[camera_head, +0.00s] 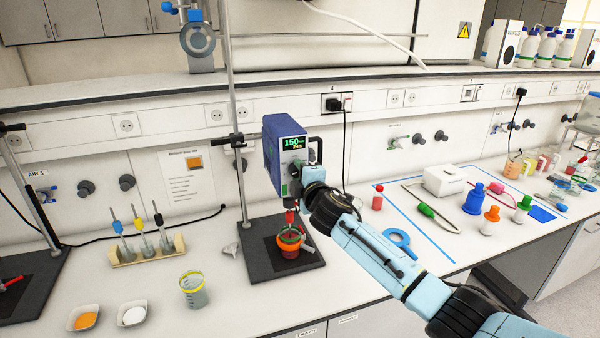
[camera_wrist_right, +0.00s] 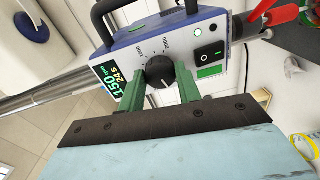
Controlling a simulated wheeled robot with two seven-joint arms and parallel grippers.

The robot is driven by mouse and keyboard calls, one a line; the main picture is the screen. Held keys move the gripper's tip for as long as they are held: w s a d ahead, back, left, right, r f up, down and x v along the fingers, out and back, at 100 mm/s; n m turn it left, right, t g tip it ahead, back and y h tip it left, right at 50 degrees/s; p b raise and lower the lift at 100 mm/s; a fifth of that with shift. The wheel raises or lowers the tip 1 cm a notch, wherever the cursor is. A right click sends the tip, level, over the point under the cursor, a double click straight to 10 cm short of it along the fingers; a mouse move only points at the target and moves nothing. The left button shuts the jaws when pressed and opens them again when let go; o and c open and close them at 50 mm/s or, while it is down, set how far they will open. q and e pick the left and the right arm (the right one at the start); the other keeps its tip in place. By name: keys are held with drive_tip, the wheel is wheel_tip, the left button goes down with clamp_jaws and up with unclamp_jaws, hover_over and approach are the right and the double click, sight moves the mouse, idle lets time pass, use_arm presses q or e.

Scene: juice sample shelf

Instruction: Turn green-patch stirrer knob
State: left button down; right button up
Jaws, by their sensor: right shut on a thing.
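The blue and white overhead stirrer (camera_head: 277,155) is clamped to a stand, its lit display (camera_head: 293,143) reading 150. In the right wrist view its front panel (camera_wrist_right: 135,60) carries a black knob (camera_wrist_right: 160,71) with a pale pointer mark and a scale, a black switch and a green patch (camera_wrist_right: 211,71). My right gripper (camera_head: 308,182) reaches the stirrer's front from the right. In the right wrist view its green fingers (camera_wrist_right: 164,82) are shut on the knob, one on each side. In the head view the arm hides the knob. My left gripper is not in view.
A pipette rack (camera_head: 146,250), a beaker (camera_head: 193,291) and two small dishes stand left. A red-capped bottle (camera_head: 377,198) and several coloured items stand right.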

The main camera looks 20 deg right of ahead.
drive_tip(key=shift+n, duration=1.2)
drive_tip(key=o, duration=1)
drive_tip(key=s+b, duration=0.1)
drive_tip(key=s, duration=1.2)
drive_tip(key=shift+s+d+r+b, duration=0.2)
drive_tip(key=shift+d+r+b, duration=0.05)
drive_tip(key=shift+b, duration=0.1)
